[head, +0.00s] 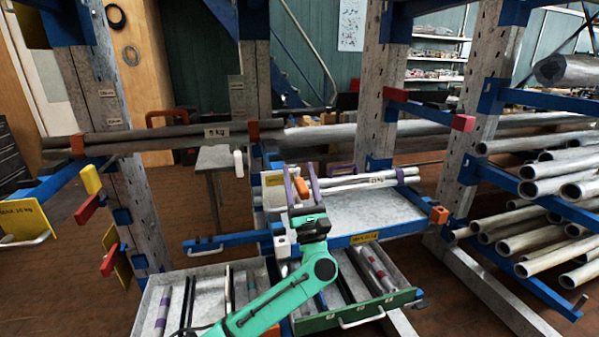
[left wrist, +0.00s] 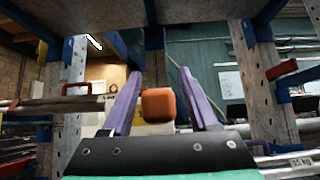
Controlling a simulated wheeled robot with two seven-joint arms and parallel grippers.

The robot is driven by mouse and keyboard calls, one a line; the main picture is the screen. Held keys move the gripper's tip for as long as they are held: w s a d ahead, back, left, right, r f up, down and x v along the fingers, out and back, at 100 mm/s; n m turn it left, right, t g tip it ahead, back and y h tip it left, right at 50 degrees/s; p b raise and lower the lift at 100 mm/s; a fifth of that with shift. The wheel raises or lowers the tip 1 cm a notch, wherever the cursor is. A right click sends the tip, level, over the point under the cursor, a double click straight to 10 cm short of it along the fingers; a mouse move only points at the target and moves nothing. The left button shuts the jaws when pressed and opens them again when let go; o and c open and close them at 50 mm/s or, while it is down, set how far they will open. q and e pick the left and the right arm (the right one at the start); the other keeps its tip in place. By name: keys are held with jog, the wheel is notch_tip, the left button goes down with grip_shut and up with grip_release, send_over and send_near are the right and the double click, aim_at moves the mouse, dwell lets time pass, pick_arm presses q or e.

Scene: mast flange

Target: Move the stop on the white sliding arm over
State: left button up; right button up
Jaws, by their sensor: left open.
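My left gripper (head: 302,184) is open, its two purple fingers pointing up and away from me. It also shows in the left wrist view (left wrist: 160,72). An orange stop (head: 301,189) appears between the fingers, with a gap on each side. In the left wrist view the orange stop (left wrist: 158,105) looks like a rounded block, seen end-on. I cannot tell its depth relative to the fingertips. The white sliding arm is not clearly made out; what bears the stop is hidden behind it and my gripper. My right gripper is not in view.
A grey shelf tray (head: 375,215) with white tubes (head: 355,182) lies right of my gripper. A green-fronted drawer (head: 345,322) stands open below. A long dark pipe (head: 160,138) crosses behind. Blue rack arms with a red stop (head: 463,122) and an orange stop (head: 438,214) jut out right.

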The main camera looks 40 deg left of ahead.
pick_arm(q)
grip_shut()
jog(key=shift+f, duration=0.1)
dwell(1.2)
